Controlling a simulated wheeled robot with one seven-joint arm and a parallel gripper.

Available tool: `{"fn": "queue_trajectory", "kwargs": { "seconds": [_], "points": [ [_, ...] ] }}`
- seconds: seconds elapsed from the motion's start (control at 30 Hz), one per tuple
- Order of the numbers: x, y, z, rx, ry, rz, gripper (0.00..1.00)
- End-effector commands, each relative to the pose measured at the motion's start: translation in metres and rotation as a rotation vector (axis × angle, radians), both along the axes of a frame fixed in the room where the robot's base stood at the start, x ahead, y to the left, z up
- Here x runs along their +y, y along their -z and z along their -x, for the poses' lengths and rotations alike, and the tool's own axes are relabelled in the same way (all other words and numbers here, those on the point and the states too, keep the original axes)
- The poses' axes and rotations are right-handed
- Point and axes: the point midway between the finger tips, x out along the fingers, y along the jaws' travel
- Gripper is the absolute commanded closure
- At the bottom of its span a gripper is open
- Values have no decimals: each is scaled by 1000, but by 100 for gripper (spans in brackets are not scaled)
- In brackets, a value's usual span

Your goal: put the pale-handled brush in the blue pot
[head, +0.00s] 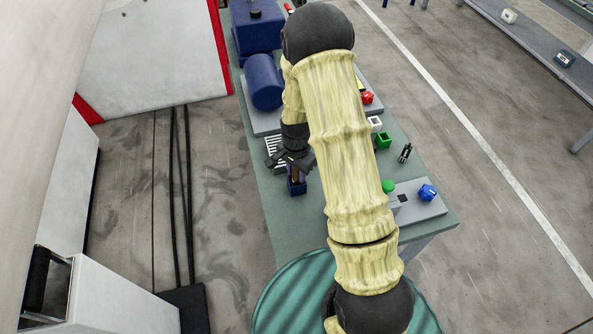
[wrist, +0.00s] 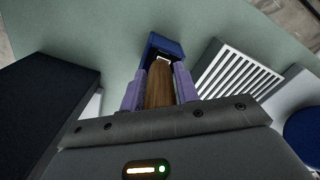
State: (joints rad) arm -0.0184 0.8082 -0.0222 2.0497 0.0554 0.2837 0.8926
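The blue pot (head: 297,188) is a small square container on the green bench, directly below my gripper (head: 295,170). In the wrist view the pot (wrist: 156,42) lies just beyond the fingertips. There, my gripper (wrist: 159,88) is shut, with purple pads on both sides of a brown wooden handle (wrist: 159,80), which I take to be the brush's. The handle looks mid-brown rather than pale. Its far end points at the pot and overlaps it. A small whitish patch shows there. I cannot tell whether the brush is inside the pot or above it. The bristles are not clearly seen.
A white slatted grid (wrist: 238,78) lies close to the pot. A large blue cylinder (head: 264,82) stands further back. Red (head: 368,98), white (head: 375,122) and green (head: 383,141) small items and a dark upright object (head: 405,152) stand right of my arm. A blue knob (head: 428,192) is near the bench corner.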

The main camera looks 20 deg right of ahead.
Motion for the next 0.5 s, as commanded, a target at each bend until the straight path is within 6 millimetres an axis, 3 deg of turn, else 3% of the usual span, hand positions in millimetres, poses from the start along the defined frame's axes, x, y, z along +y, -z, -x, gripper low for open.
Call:
{"fn": "queue_trajectory", "kwargs": {
  "seconds": [0.07, 0.5],
  "points": [
    [0, 0, 0, 0, 0, 0, 53],
    [0, -6, 0, -1, 0, 0, 53]
  ]
}}
